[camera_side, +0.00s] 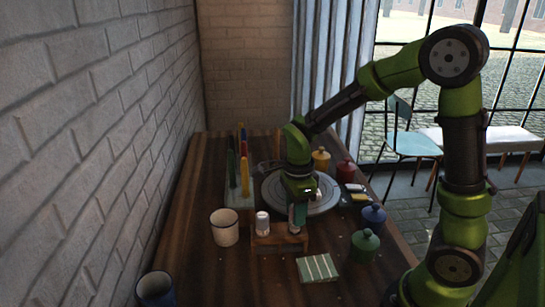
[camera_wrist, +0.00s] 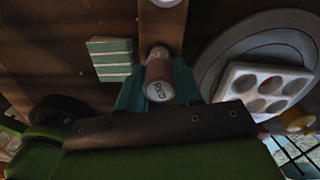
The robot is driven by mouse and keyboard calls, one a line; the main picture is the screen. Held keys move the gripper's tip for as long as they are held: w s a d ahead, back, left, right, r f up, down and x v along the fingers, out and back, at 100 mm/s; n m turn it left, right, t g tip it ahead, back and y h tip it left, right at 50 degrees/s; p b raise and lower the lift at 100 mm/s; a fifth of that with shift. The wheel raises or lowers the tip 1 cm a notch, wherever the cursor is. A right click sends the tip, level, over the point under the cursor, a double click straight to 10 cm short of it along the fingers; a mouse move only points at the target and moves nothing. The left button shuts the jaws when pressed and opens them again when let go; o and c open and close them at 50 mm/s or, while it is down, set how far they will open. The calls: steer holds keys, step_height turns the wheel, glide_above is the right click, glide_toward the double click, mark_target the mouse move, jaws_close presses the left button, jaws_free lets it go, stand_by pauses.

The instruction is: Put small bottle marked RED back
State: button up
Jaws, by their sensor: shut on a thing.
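My gripper (camera_side: 298,218) points down at the right end of the small wooden rack (camera_side: 265,243). In the wrist view its teal fingers (camera_wrist: 158,92) are shut on a small bottle (camera_wrist: 158,70) with a reddish body and a white lettered end. The lettering is upside down and looks like RED. The rack (camera_wrist: 162,27) lies just beyond the bottle in that view. I cannot tell whether the bottle's base is in the rack or above it. In the side view the fingers mostly hide the held bottle. A white-capped bottle (camera_side: 262,222) stands at the rack's left end.
A cream mug (camera_side: 224,228) stands left of the rack. A striped green cloth (camera_side: 318,268) lies in front. Green (camera_side: 364,246) and blue (camera_side: 373,217) jars stand right. Behind are a grey turntable (camera_side: 325,203) and upright brushes (camera_side: 244,175). A white palette (camera_wrist: 262,88) shows in the wrist view.

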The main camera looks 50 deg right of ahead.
steer(key=shift+f, duration=0.9)
steer(key=o, duration=0.8)
steer(key=shift+o, duration=0.3)
steer(key=o, duration=0.4)
steer(key=shift+o, duration=0.2)
steer(key=shift+r, duration=3.5)
